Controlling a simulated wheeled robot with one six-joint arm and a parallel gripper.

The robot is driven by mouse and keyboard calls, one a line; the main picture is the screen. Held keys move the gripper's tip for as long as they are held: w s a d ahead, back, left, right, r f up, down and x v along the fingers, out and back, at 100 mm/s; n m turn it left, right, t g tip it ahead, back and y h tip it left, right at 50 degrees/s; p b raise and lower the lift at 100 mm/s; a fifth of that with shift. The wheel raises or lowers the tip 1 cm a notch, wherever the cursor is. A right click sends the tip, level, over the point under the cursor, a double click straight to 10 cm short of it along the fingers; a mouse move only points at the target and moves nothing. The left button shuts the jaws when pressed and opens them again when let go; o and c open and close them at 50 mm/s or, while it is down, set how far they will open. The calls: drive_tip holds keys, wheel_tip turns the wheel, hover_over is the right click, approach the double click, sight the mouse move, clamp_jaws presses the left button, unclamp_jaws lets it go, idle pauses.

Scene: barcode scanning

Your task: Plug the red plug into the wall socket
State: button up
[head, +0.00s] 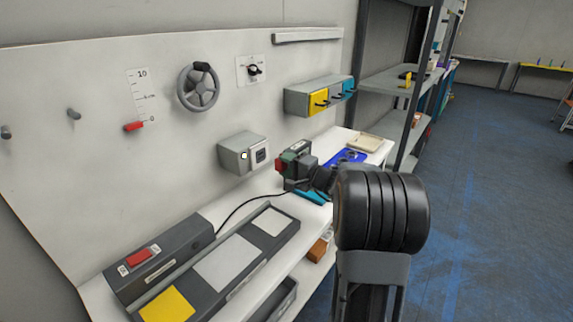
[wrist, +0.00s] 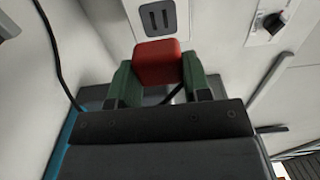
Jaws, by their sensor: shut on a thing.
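The red plug (wrist: 158,62) is held between the green fingers of my gripper (wrist: 159,76) in the wrist view. It also shows as a small red patch in the head view (head: 279,165), beside my gripper (head: 288,163). The wall socket (head: 260,155) is the slotted face of a grey box on the white wall panel. In the wrist view the socket (wrist: 158,18) lies just beyond the plug, and its two dark slots are visible. The plug looks apart from the socket. Its prongs are hidden. A black cable (head: 240,204) curves over the bench towards the plug.
A grey unit with a red switch (head: 138,257) and a tray with a yellow pad (head: 167,304) stand on the bench at left. A blue tray (head: 348,156) lies behind my arm. A handwheel (head: 199,88) and a yellow-and-blue hook box (head: 318,97) are on the panel.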

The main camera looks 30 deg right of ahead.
sight(262, 155)
drive_tip(key=shift+w+a, duration=0.1)
drive_tip(key=shift+p+x, duration=1.15)
drive_tip(key=shift+x, duration=1.6)
drive_tip(key=shift+b, duration=1.9)
idle(0.3)
drive_tip(key=shift+w+a, duration=0.25)
drive_tip(key=shift+w, duration=0.2)
idle(0.6)
drive_tip(key=o, duration=1)
drive_tip(key=shift+c, duration=0.2)
drive_tip(key=b+v, duration=0.2)
drive_tip(key=v, duration=1.1)
drive_tip(key=shift+s+d+b, duration=0.2)
drive_tip(key=shift+s+b, duration=0.1)
drive_tip(key=shift+s, duration=0.05)
